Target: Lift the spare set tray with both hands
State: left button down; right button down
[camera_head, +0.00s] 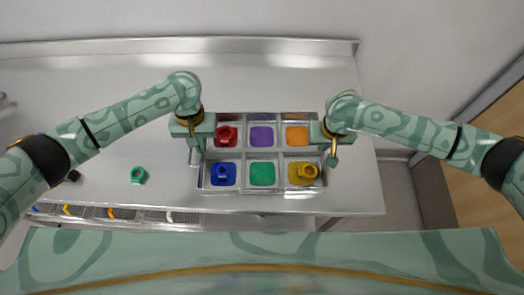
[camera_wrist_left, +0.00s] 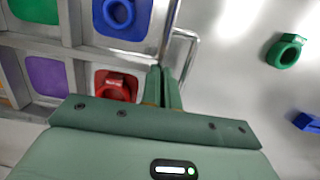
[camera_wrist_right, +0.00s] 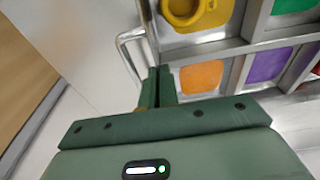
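The spare set tray (camera_head: 243,190) is a clear-walled grey tray with six coloured compartments. It looks level at the front of the metal table; I cannot tell if it touches the top. A red washer (camera_head: 227,134), a blue washer (camera_head: 223,174) and a yellow washer (camera_head: 307,171) lie in matching compartments. My left gripper (camera_head: 196,157) is at the tray's left end, its fingers (camera_wrist_left: 163,86) closed at the wire handle (camera_wrist_left: 191,52). My right gripper (camera_head: 332,158) is at the right end, its fingers (camera_wrist_right: 156,86) closed at the other handle (camera_wrist_right: 125,58). The fingers partly hide both handles.
A green washer (camera_head: 138,175) lies on the metal table (camera_head: 80,100), left of the tray. A small dark object (camera_head: 73,175) lies further left. Several coloured pieces sit in a row of bins (camera_head: 140,214) below the front edge. The table behind the tray is clear.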

pick_arm(q)
jog(key=shift+r, duration=0.2)
pick_arm(e)
jog(key=shift+r, duration=0.2)
